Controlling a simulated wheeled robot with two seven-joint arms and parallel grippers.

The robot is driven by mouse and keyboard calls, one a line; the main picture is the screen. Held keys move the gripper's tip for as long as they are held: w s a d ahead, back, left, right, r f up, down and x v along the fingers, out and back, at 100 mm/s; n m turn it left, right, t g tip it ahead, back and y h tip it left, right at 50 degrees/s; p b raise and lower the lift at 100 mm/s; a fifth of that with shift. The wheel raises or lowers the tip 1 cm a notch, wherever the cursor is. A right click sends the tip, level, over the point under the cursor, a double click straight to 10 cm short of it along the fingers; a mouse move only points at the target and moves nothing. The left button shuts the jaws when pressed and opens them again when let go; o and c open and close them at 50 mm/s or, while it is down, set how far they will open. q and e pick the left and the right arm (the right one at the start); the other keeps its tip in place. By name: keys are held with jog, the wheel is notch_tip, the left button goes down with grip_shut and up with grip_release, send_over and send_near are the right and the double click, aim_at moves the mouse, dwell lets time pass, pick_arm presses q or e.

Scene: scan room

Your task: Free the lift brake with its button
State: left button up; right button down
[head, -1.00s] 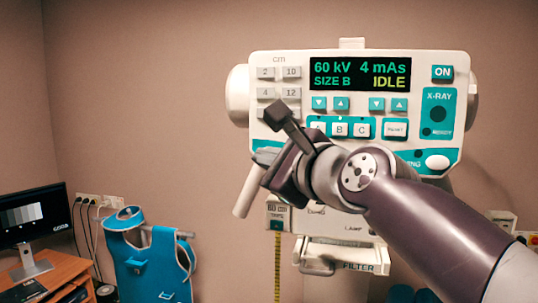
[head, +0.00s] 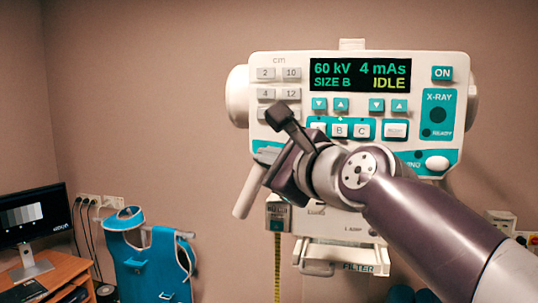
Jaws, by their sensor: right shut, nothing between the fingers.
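The white tube-head control panel (head: 485,72) faces me, its display (head: 360,75) reading 60 kV, 4 mAs, SIZE B and IDLE. My right gripper (head: 278,115) is in front of the panel's left half, shut and empty, its dark fingertips pointing up and left. It covers part of the lower-left key area. A teal label strip (head: 262,145) shows at the panel's lower left, partly hidden behind the gripper. A white oval button (head: 437,162) is at the lower right, its label partly covered by my right arm. I cannot read which button is marked for the lift brake. My left gripper is not in view.
A white handle bar (head: 248,192) slants down at the panel's left. Below are a filter drawer (head: 345,255) and a yellow tape (head: 278,265). A blue apron (head: 150,265) hangs at left, near a desk with a monitor (head: 32,217). Open wall space lies left of the panel.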

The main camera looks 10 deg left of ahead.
jog(key=shift+w, duration=0.45)
dwell(0.8)
jog(key=shift+s, duration=0.85)
jog(key=shift+s+p, duration=0.1)
jog(key=shift+p, duration=0.2)
jog(key=s+p, duration=0.2)
jog(key=s, duration=0.2)
jog(key=shift+s+a, duration=0.1)
jog(key=shift+s, duration=0.3)
jog(key=shift+w, duration=0.1)
